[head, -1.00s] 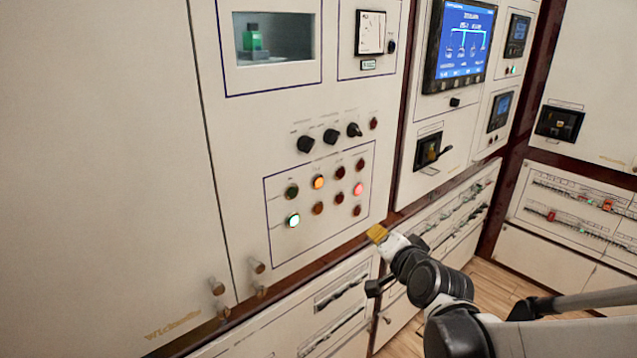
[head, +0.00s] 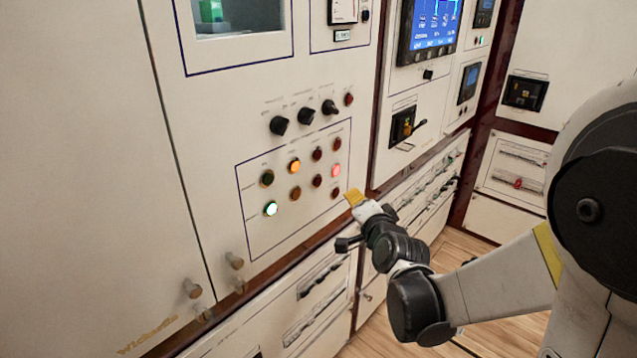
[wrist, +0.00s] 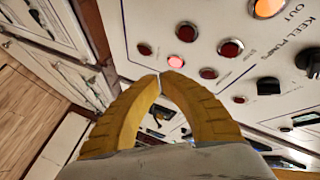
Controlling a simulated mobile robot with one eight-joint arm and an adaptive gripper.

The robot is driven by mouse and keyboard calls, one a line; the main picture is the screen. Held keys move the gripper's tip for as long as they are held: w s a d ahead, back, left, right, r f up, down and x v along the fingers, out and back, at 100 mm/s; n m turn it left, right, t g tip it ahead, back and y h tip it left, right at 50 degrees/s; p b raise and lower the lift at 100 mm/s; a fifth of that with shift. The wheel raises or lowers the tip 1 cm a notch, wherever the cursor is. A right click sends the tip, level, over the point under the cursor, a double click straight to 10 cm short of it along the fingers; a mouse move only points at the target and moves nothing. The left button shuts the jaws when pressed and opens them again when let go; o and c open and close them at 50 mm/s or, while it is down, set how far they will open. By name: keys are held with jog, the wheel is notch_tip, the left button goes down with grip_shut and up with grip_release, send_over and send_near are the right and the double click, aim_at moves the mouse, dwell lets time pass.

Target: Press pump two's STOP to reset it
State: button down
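The pump button panel (head: 250,235) is a blue-outlined box with green, amber and red round buttons. In the head view one lamp glows green-white (head: 271,208), one glows orange (head: 294,166) and one glows red (head: 336,170). The glowing red one also shows in the wrist view (wrist: 176,62), with dark red buttons around it. Printed labels are too small to tell which button is pump two's STOP. My gripper (head: 354,197) has yellow fingers at the panel's lower right. In the wrist view its fingertips (wrist: 160,76) meet, with nothing held, just below the glowing red lamp; contact is not clear.
Black rotary knobs (head: 306,116) sit above the panel. Cabinet breaker rows (head: 425,195) lie below and to the right. The floor (head: 450,250) is open at right.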

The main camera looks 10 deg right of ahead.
aim_at(323, 181)
jog(key=shift+w+a, duration=0.7)
jog(key=shift+w, duration=0.25)
jog(key=shift+w+a, duration=0.65)
jog(key=shift+w, duration=0.25)
jog(key=shift+w+a, duration=0.7)
jog(key=shift+w, duration=0.25)
jog(key=shift+w+a, duration=0.1)
jog(key=shift+w, duration=0.05)
jog(key=shift+w+a, duration=0.15)
jog(key=shift+w, duration=0.05)
jog(key=shift+w+a+b, duration=0.25)
jog(key=shift+w+b, duration=0.05)
dwell(0.3)
jog(key=shift+s+d, duration=0.5)
jog(key=shift+s, duration=0.15)
jog(key=s+d, duration=0.1)
jog(key=s, duration=0.1)
jog(key=s+d, duration=0.2)
dwell(0.4)
